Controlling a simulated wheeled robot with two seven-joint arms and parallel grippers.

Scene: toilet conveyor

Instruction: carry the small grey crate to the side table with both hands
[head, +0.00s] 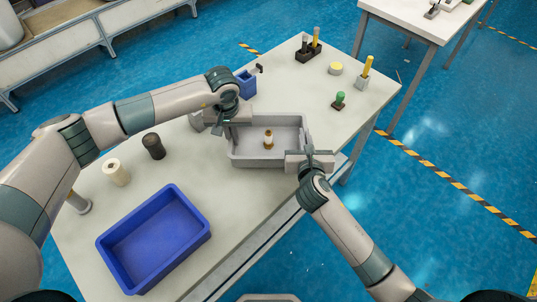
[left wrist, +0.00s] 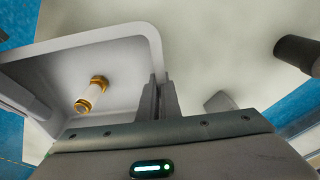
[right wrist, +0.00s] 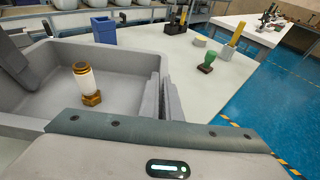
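The small grey crate (head: 262,161) sits on the long worktable (head: 200,255) near its right-hand edge. A white and brass part (head: 268,139) stands inside it; it also shows in the left wrist view (left wrist: 92,94) and the right wrist view (right wrist: 85,83). My left gripper (head: 231,122) is at the crate's left wall, its fingers close together on the wall. My right gripper (head: 308,158) is at the right wall, its fingers likewise closed on the wall. The white side table (head: 405,17) stands at the upper right, apart from the worktable.
A large blue bin (head: 155,240) is in front on the left. A small blue box (head: 246,84), a dark holder (head: 308,52), a green-topped stamp (head: 340,100) and a yellow-handled tool (head: 366,72) stand beyond the crate. Blue floor lies open at the right.

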